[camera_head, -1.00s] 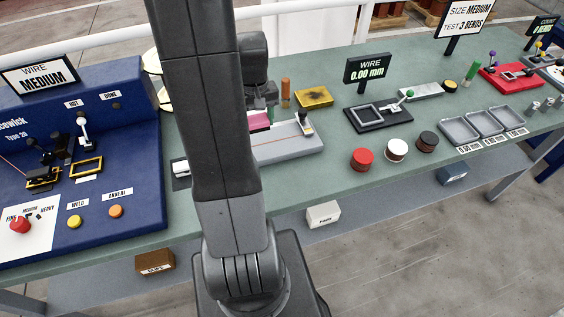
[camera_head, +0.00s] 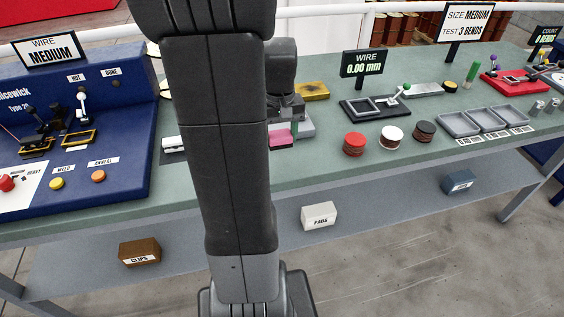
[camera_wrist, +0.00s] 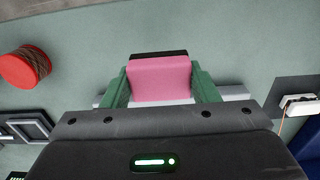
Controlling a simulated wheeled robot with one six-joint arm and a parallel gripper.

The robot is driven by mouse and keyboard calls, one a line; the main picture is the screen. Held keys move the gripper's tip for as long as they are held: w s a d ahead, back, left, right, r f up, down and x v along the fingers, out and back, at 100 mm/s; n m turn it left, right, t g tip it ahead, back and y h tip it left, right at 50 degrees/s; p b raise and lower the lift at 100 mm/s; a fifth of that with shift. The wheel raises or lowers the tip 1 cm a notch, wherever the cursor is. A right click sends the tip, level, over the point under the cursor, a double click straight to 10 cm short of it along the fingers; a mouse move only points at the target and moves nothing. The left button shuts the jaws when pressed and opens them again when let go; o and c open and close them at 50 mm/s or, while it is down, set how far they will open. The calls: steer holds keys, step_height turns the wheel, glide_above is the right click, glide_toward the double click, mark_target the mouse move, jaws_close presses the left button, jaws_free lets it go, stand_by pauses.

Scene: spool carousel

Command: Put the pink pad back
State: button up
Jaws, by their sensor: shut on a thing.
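The pink pad (camera_wrist: 160,80) is held between the two green fingers of my gripper (camera_wrist: 160,92) in the wrist view. It has a dark strip along its far edge. In the head view the pink pad (camera_head: 281,138) shows just right of my arm, over the bench, with my gripper (camera_head: 288,122) partly hidden behind the arm. A white box labelled PADS (camera_head: 319,215) stands on the lower shelf, below the bench's front edge. I cannot see inside it.
A grey fixture (camera_head: 306,124) on the bench is mostly hidden by my arm. Red (camera_head: 354,144), white (camera_head: 391,138) and dark (camera_head: 424,132) spools stand to its right. A brown CLIPS box (camera_head: 139,252) and a blue box (camera_head: 458,182) are on the lower shelf (camera_head: 395,205).

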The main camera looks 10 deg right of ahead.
mark_target(280, 163)
step_height(280, 163, down, 7)
steer(key=shift+r, duration=0.15)
stand_by(0.4)
steer(key=o, duration=1)
steer(key=shift+c, duration=0.2)
step_height(280, 163, up, 12)
